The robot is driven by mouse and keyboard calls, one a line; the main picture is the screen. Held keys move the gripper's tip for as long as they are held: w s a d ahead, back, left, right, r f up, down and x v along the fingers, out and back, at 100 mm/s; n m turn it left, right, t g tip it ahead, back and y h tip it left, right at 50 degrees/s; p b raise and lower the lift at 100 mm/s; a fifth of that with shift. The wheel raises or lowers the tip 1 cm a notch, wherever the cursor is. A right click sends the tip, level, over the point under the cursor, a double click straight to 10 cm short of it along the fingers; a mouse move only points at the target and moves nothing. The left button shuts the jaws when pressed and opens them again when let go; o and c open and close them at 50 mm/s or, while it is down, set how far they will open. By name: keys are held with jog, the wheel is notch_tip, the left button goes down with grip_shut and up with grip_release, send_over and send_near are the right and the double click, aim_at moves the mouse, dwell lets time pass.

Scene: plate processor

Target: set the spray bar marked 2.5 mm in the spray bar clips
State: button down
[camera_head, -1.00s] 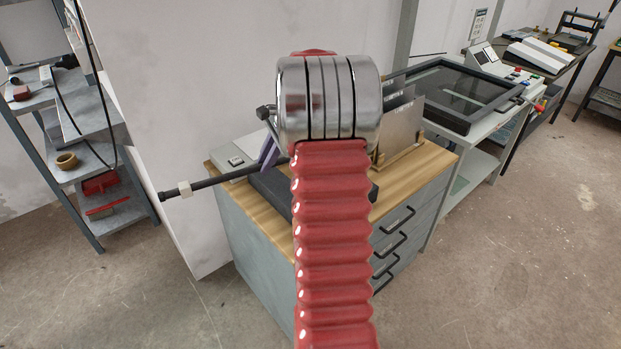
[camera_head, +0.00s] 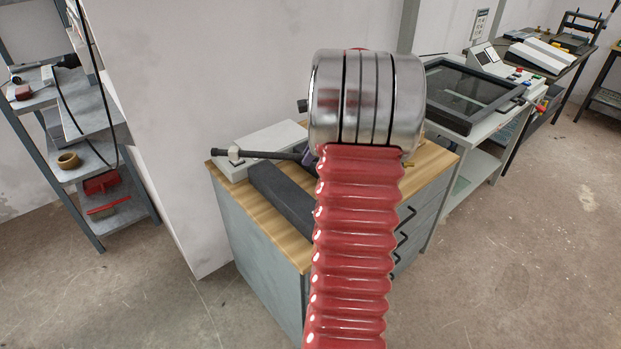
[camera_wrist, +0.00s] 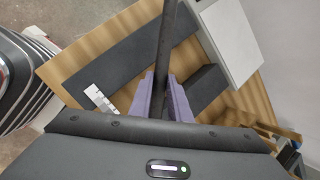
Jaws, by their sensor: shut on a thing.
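My gripper (camera_wrist: 161,98) has purple fingers closed around a thin dark bar (camera_wrist: 167,35) in the wrist view. In the head view the bar's left part (camera_head: 262,155) sticks out to the left of my arm, with a pale collar near its end. A purple finger (camera_head: 308,157) shows beside my metal wrist, which hides the rest of the grip. I cannot read any size mark on the held bar, so I cannot tell whether it is the 2.5 mm one. I cannot make out the spray bar clips in either view.
Below the bar is a cabinet with a wooden top (camera_head: 232,183). It bears a long dark block (camera_head: 277,192) and a pale flat box (camera_head: 268,139). A glass-topped machine (camera_head: 470,95) stands at right, grey shelves (camera_head: 95,130) at left.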

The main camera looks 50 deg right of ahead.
jog(key=shift+f, duration=2.65)
jog(key=shift+f, duration=1.9)
jog(key=c, duration=1.9)
grip_release()
jog(key=shift+c, duration=0.2)
jog(key=v, duration=1.2)
